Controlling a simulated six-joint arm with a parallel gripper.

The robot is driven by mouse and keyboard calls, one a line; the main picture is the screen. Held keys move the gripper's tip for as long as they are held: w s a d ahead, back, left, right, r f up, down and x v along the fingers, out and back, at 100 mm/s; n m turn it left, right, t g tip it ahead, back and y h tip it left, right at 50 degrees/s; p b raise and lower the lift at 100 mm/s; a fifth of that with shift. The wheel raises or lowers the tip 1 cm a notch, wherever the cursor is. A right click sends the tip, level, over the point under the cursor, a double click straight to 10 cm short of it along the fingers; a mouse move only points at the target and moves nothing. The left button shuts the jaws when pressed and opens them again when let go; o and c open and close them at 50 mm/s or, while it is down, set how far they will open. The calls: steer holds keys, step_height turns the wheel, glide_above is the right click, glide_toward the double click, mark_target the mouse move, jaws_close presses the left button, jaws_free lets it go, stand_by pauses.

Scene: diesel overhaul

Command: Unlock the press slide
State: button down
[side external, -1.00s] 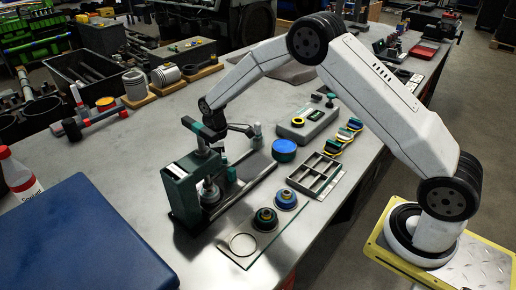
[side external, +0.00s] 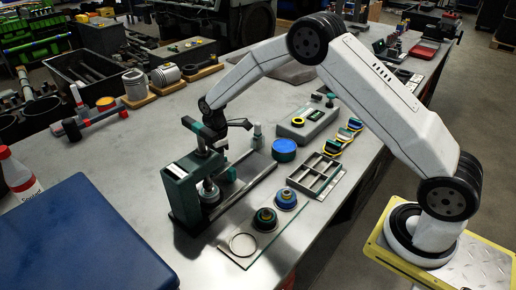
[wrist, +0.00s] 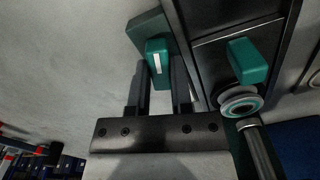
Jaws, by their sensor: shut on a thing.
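The green press (side external: 184,190) stands at the front left of the bench in the side view.
A compartment tray (side external: 316,174), a blue round container (side external: 284,149) and two stacked round parts (side external: 265,219) stand right of the press. A grey box (side external: 306,125) is behind them. A blue case (side external: 85,240) fills the front left. Bare bench lies left of the press.

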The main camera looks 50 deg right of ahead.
stand_by(0.4)
steer(key=shift+n, duration=1.5)
steer(key=c, duration=0.5)
jaws_free()
steer(key=shift+r, duration=0.1)
steer(key=shift+r, duration=2.65)
steer(key=shift+r, duration=0.1)
steer(key=shift+r, duration=1.95)
